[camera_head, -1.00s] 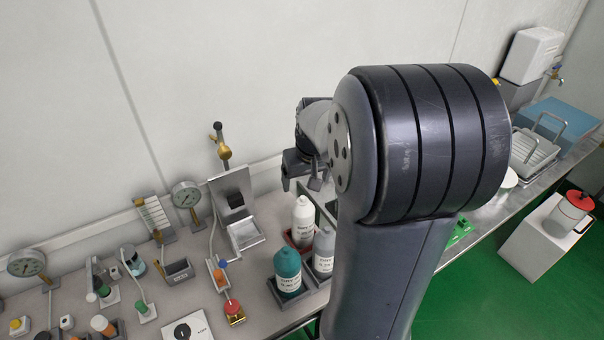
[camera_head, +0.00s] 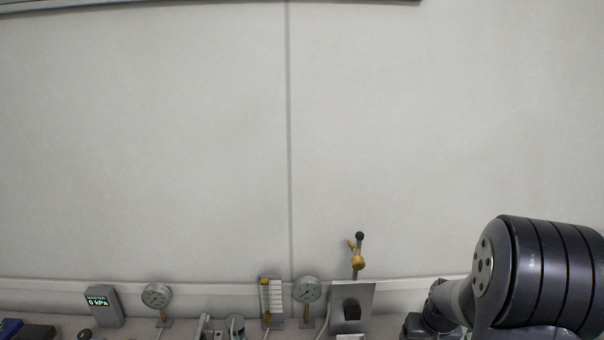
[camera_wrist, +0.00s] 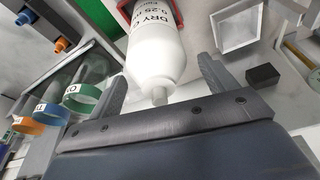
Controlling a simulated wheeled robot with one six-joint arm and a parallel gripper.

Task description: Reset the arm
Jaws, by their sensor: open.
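My arm (camera_head: 545,275) stands at the lower right of the head view, and its end is mostly cut off by the bottom edge. In the wrist view my gripper (camera_wrist: 162,84) is open, with its two fingers well apart. A white bottle (camera_wrist: 158,60) with a "DRY" label shows beyond and between the fingers. The fingers do not close on it. Whether they touch it I cannot tell.
In the head view a steel stand (camera_head: 351,294) with a brass valve (camera_head: 357,262), two dial gauges and a "MASTER 0 kPa" display (camera_head: 103,305) line the wall. Coloured ring tags (camera_wrist: 81,98) and a white square tray (camera_wrist: 237,30) show in the wrist view.

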